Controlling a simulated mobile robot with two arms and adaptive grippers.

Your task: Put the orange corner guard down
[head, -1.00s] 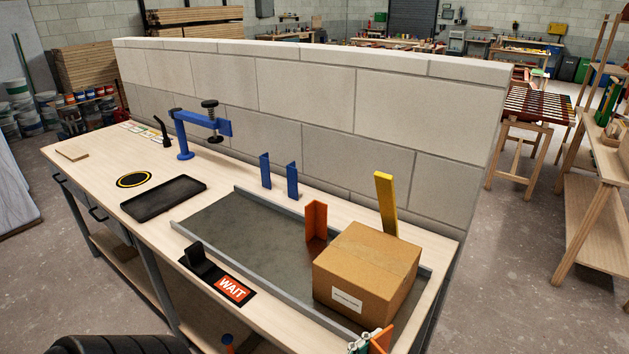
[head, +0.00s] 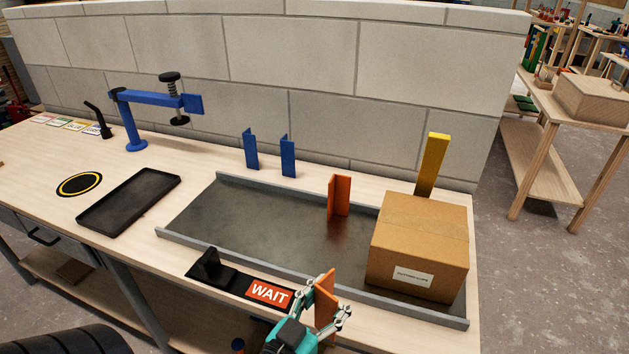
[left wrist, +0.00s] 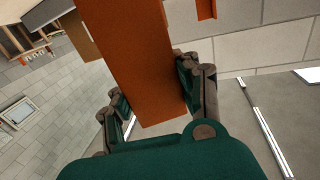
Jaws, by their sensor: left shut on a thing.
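An orange corner guard (head: 325,300) is held in my left gripper (head: 324,305), at the front edge of the bench by the WAIT label. In the left wrist view the held guard (left wrist: 135,60) fills the middle, between the fingers of my left gripper (left wrist: 155,105). A second orange corner guard (head: 339,196) stands upright on the dark metal tray (head: 265,222), left of the cardboard box. Part of an orange piece (left wrist: 206,8) also shows at the top of the left wrist view. My right gripper is not in view.
A cardboard box (head: 418,245) sits on the tray's right end, with a yellow post (head: 433,165) behind it. Two blue corner guards (head: 288,158) stand behind the tray. A black tray (head: 128,198), blue clamp (head: 155,98) and WAIT label (head: 269,292) are leftward. The metal tray's left half is clear.

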